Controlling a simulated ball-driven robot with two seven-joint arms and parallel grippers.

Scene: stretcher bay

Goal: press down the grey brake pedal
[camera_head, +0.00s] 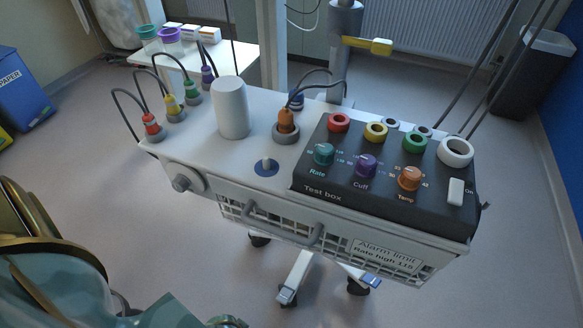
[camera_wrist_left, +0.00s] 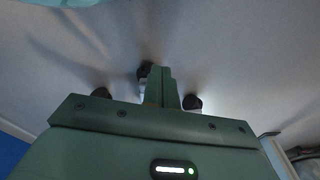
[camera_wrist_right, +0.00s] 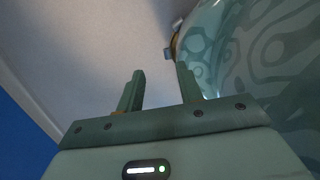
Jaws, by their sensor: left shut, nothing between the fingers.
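In the head view, white legs with dark castors show under the cart (camera_head: 230,185). A small grey tab (camera_head: 287,295) sits at the end of the front leg and looks like the brake pedal; a bluer tab (camera_head: 371,280) sits at the right leg. My left gripper (camera_wrist_left: 160,72) is shut and empty in the left wrist view, pointing at the floor, with several dark rounded things, perhaps castors, around and beyond its fingers. No pedal is clearly seen there. My right gripper (camera_wrist_right: 160,82) is open and empty, beside my own patterned teal body. Neither gripper's fingertips show clearly in the head view.
The cart top carries a black test box (camera_head: 385,180), a white cylinder (camera_head: 231,108) and several plugs with cables. A wire basket (camera_head: 320,240) hangs below its front. A blue bin (camera_head: 22,90) stands left, a grey bin (camera_head: 530,75) right. Floor in front is clear.

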